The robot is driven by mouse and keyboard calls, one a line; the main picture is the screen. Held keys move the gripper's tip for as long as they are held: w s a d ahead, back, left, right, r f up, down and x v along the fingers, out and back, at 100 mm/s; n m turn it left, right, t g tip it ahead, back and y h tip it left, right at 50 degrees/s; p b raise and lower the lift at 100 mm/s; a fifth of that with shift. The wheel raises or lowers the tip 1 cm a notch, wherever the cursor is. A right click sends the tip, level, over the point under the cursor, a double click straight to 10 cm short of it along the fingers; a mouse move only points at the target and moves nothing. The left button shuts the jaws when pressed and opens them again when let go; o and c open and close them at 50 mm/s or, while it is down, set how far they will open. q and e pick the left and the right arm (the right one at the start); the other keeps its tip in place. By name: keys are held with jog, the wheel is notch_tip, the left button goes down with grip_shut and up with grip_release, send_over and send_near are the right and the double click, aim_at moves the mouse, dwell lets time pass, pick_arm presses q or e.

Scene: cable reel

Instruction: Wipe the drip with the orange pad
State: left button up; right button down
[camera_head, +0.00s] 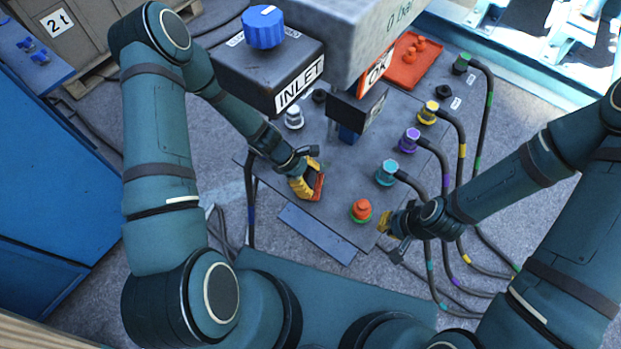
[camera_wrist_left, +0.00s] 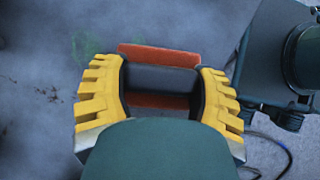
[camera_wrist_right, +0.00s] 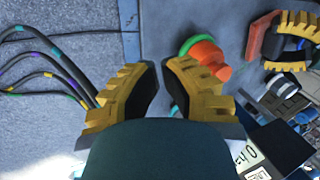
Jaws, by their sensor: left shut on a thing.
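The orange pad (camera_wrist_left: 158,54) has a dark grip block on its back, and my left gripper (camera_wrist_left: 160,82) is shut on that block. In the head view my left gripper (camera_head: 306,180) holds the orange pad (camera_head: 318,186) tilted, low over the grey panel; I cannot tell whether it touches. A faint green patch, seemingly the drip (camera_wrist_left: 92,46), shows on the panel beside the pad's upper left in the left wrist view. My right gripper (camera_head: 386,222) is open and empty, beside the orange cap with a green ring (camera_head: 361,209). The cap also shows in the right wrist view (camera_wrist_right: 208,58).
The grey panel (camera_head: 285,160) carries teal (camera_head: 387,172), purple (camera_head: 410,139) and yellow (camera_head: 428,112) connectors with hoses on the right. The INLET box (camera_head: 262,70) and a gauge box (camera_head: 365,35) overhang its back. A red tray (camera_head: 408,62) lies at the far right.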

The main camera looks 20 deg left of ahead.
pick_arm(q)
jog(key=shift+r+p, duration=2.25)
jog(key=shift+r, duration=0.75)
jog(key=shift+r+p, duration=1.15)
jog(key=shift+r, duration=0.4)
jog(key=shift+f, duration=0.1)
